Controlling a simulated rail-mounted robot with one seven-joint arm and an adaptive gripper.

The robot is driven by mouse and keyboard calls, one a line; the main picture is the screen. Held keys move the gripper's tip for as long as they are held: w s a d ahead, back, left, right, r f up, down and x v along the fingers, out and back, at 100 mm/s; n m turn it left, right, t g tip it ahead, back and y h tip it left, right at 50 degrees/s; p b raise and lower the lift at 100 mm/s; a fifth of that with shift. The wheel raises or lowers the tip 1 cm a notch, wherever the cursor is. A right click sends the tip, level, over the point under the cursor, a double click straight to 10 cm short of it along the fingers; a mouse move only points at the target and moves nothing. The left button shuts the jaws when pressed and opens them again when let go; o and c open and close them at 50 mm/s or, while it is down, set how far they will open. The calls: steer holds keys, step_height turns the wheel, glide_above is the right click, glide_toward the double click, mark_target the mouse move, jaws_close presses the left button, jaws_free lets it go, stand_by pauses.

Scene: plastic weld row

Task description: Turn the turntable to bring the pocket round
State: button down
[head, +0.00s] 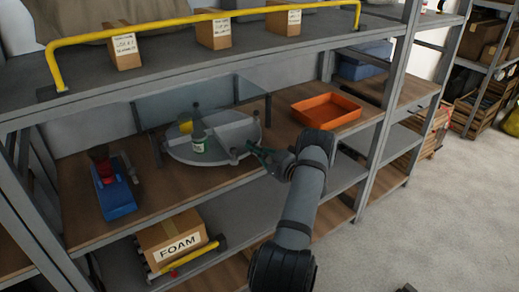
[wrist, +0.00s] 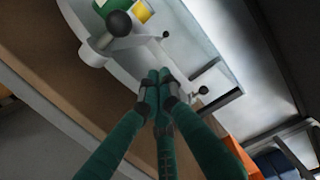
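The turntable (head: 185,155) is a light grey round disc on the middle shelf, with upright dividers and small ball knobs along its rim. A white-and-green can (head: 199,145) stands on it toward the front, with a yellow item (head: 186,126) behind. In the wrist view the turntable (wrist: 190,45) fills the upper middle, with a large black ball knob (wrist: 119,23) at upper left and a smaller knob (wrist: 203,90) at right. My gripper (head: 252,148) is at the disc's front right edge. Its green fingertips (wrist: 157,76) are together, with nothing visible between them. I cannot tell whether they touch the turntable.
A clear panel (head: 170,103) stands behind the turntable. An orange tray (head: 326,109) is to the right and a blue tool with a red part (head: 115,195) to the left. An upper shelf with a yellow rail (head: 200,18) overhangs. A FOAM box (head: 172,240) sits below.

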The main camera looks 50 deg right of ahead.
mark_target(237, 146)
steer(key=w, duration=0.3)
steer(key=shift+w+d+r+p, duration=0.15)
steer(key=shift+w+p, duration=0.1)
steer(key=shift+p, duration=0.1)
steer(key=shift+w+a+p, duration=0.2)
steer(key=shift+a+p, duration=0.1)
steer(key=shift+a, duration=0.3)
steer(key=shift+w+a+p, duration=0.15)
steer(key=shift+a+p, duration=0.1)
steer(key=shift+a, duration=0.35)
steer(key=shift+w+a, duration=0.2)
steer(key=shift+a, duration=0.4)
steer(key=shift+a+h, duration=0.15)
steer(key=shift+h, duration=0.15)
steer(key=shift+a+m, duration=0.25)
steer(key=shift+m, duration=0.05)
